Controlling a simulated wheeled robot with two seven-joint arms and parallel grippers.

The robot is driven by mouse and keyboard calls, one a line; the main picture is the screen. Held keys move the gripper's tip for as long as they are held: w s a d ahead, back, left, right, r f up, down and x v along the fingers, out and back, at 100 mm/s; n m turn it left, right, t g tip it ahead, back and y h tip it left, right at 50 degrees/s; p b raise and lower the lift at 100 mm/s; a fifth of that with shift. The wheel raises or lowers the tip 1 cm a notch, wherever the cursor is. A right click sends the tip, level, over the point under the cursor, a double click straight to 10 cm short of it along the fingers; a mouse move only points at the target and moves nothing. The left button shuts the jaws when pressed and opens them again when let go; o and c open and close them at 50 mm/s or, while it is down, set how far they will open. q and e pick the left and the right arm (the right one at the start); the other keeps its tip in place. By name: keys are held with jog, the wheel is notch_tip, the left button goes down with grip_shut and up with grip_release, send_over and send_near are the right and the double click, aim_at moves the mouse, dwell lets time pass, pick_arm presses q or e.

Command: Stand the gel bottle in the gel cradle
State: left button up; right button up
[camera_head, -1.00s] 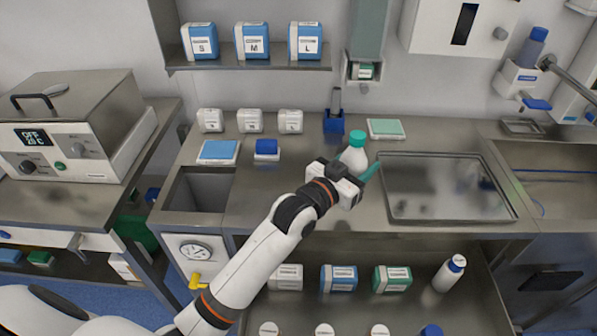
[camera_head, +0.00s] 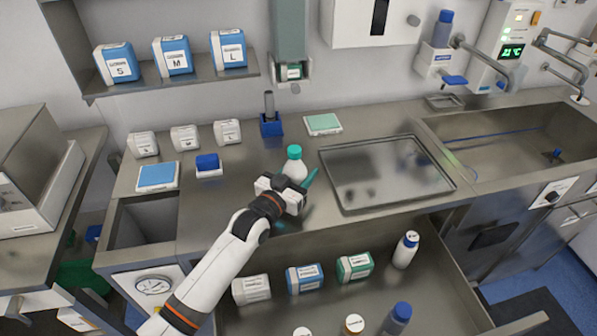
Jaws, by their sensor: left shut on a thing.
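A white bottle with a teal cap (camera_head: 295,165), which looks like the gel bottle, stands upright over the steel counter, left of the large tray. My left gripper (camera_head: 296,190) is shut on it at its lower part, which the gripper hides. I cannot tell if the bottle's base touches the counter. No holder is clearly marked as the gel cradle. A blue holder (camera_head: 271,127) with a grey upright piece stands at the back of the counter. A white wall bracket (camera_head: 437,62) holds a blue bottle. My right gripper is not in view.
The steel tray (camera_head: 345,204) lies empty right of the bottle. A green-topped pad (camera_head: 323,124) and several white boxes stand at the back. A blue pad (camera_head: 157,176) lies left. The open drawer (camera_head: 330,310) below holds boxes and bottles. A sink (camera_head: 515,150) is at right.

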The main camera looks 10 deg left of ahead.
pick_arm(q)
jog(key=shift+f, duration=0.15)
jog(key=o, duration=1.2)
jog(key=shift+s+a, duration=0.1)
jog(key=shift+s, duration=0.2)
jog(key=b+v, duration=0.1)
jog(key=v, duration=1)
jog(key=shift+s+a, duration=0.1)
jog(key=shift+s, duration=0.1)
